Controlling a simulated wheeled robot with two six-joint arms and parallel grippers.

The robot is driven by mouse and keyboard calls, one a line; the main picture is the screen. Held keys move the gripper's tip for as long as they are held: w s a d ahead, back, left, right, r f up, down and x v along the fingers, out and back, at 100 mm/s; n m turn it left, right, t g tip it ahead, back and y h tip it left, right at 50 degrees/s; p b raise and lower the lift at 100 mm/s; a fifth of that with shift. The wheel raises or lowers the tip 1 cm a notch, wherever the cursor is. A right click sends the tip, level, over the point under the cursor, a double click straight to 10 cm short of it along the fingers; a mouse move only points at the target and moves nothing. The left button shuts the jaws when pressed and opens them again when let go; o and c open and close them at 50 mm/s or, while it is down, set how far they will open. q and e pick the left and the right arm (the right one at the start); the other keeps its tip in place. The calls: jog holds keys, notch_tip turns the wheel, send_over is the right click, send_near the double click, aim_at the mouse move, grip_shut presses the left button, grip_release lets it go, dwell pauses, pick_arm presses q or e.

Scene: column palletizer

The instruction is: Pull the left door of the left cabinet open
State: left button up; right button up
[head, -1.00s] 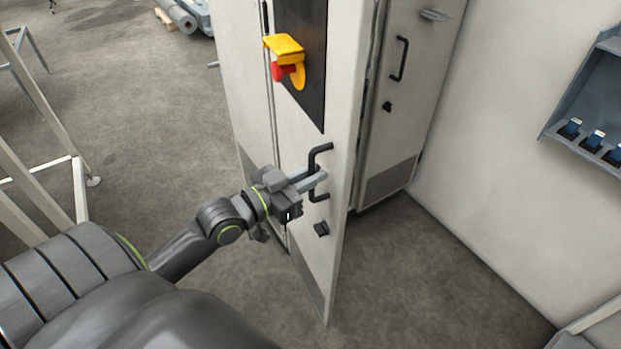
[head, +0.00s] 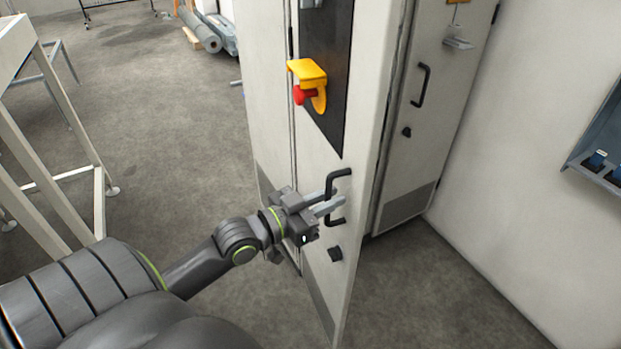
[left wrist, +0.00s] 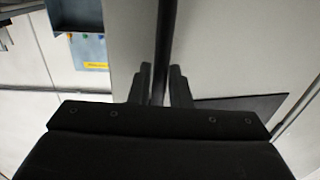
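The left door (head: 352,262) is a pale grey panel with a dark plate; it stands swung out from the cabinet, its free edge toward me. Its black bar handle (head: 331,187) is on the outer face near that edge. My left gripper (head: 328,204) reaches it from the left, with one finger on each side of the bar. In the left wrist view the dark handle bar (left wrist: 164,45) runs between the two fingers (left wrist: 161,88), which look closed against it. My right gripper is not in view.
A red knob on a yellow bracket (head: 310,82) juts from the door above the handle. Another cabinet door (head: 424,130) with its own handle stands behind at right. A blue-grey wall rack (head: 597,150) is at far right. A metal frame (head: 60,190) stands left. The floor between is clear.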

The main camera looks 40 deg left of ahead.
pick_arm(q)
jog(key=o, duration=0.3)
jog(key=p+v, duration=0.1)
jog(key=v, duration=0.2)
jog(key=p+v, duration=0.1)
jog(key=v, duration=0.2)
jog(key=p+v, duration=0.1)
jog(key=v, duration=0.2)
jog(key=shift+s+a+f, duration=0.2)
jog(key=shift+s+a, duration=0.05)
jog(key=shift+a, duration=0.2)
jog(key=v, duration=0.2)
jog(key=p+v, duration=0.1)
jog(key=v, duration=0.1)
jog(key=d+v, duration=0.1)
jog(key=v, duration=0.1)
jog(key=shift+s+a+r, duration=0.15)
jog(key=shift+s+r, duration=0.1)
jog(key=shift+s, duration=0.2)
jog(key=c, duration=0.3)
jog(key=shift+s+a, duration=0.25)
jog(key=shift+s, duration=0.25)
